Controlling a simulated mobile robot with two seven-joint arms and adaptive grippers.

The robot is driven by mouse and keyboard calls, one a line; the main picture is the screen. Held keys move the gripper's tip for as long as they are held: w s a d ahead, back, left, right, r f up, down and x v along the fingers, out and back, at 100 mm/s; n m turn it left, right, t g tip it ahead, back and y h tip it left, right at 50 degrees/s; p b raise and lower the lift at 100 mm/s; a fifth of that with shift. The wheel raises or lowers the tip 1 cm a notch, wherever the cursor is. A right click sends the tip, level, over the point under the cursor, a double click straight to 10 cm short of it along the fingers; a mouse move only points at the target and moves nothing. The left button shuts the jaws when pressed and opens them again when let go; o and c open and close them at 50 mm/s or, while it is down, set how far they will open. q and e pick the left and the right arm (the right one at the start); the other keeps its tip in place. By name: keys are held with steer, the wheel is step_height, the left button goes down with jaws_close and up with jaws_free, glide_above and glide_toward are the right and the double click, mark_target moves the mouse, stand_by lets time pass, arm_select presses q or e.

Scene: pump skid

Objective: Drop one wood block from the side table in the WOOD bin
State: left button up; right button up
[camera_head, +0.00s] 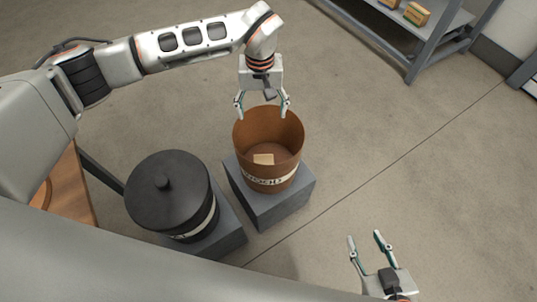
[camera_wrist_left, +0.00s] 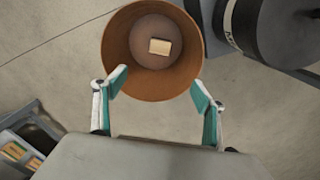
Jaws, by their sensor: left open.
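The WOOD bin (camera_head: 270,178) is a brown open-topped round bin on a grey block, with a white label band on its front. A pale wood block (camera_head: 263,159) lies on the floor of the bin. The bin (camera_wrist_left: 115,46) and the block (camera_wrist_left: 160,46) also show in the left wrist view. My left gripper (camera_head: 262,110) is open and empty above the bin's far rim, with its fingers pointing down. My right gripper (camera_head: 364,240) is open and empty at the lower right, away from the bin. The side table (camera_head: 68,190) shows only partly at the left edge.
A black lidded bin (camera_head: 168,190) stands on a grey block just left of the WOOD bin. A metal shelf (camera_head: 420,45) with small boxes stands at the top right. The floor to the right of the bin is clear.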

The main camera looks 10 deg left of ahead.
arm_select(q)
step_height(320, 180, up, 8)
stand_by(0.7)
